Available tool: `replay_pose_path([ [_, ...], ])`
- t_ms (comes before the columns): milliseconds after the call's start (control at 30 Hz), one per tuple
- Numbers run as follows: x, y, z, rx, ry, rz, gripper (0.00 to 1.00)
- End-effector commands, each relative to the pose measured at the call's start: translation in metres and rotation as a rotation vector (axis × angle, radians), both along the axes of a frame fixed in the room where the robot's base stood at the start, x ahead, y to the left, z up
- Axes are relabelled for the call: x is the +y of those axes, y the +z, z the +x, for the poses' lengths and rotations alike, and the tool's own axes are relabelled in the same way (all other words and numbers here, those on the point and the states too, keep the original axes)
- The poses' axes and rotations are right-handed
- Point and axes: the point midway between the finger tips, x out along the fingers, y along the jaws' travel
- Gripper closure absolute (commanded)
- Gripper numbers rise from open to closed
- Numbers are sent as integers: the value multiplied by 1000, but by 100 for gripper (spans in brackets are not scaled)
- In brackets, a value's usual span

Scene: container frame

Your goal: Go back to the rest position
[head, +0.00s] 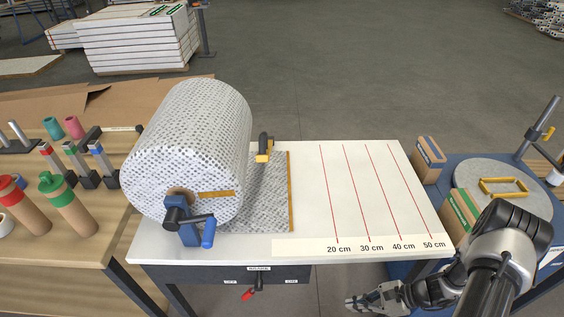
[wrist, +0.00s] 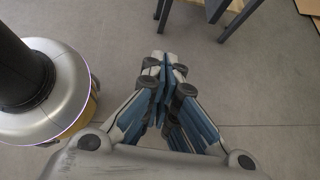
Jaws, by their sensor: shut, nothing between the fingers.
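My gripper (head: 366,299) is low at the front of the white table, below its front edge and apart from it. In the wrist view my gripper (wrist: 166,58) points down at bare grey floor, with its fingers together and nothing between them. My dark arm comes in from the lower right of the head view. A large roll of patterned grey-white sheet (head: 190,130) sits on the left of the white table (head: 300,190). Its loose end lies flat beside it, ending at an orange-yellow bar (head: 290,192).
Red lines mark 20 to 50 cm on the clear right part of the table. A blue bench with a round grey plate (head: 500,187) and boxes (head: 429,158) stands right. A wooden bench (head: 85,255) with coloured-topped tubes stands left.

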Motion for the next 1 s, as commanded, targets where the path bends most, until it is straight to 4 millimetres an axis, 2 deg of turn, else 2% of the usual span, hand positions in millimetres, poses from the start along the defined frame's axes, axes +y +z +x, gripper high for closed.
replay_pose_path([
  [267, -4, 65, 23, -91, 163, -90, 100],
  [367, -3, 96, 31, -135, 240, -135, 100],
  [567, 9, 185, 43, -261, 460, -267, 100],
  [700, 24, 247, 39, -359, 625, -372, 100],
  [767, 31, 272, 34, -400, 695, -419, 100],
  [1000, 60, 357, 0, -570, 953, -612, 100],
])
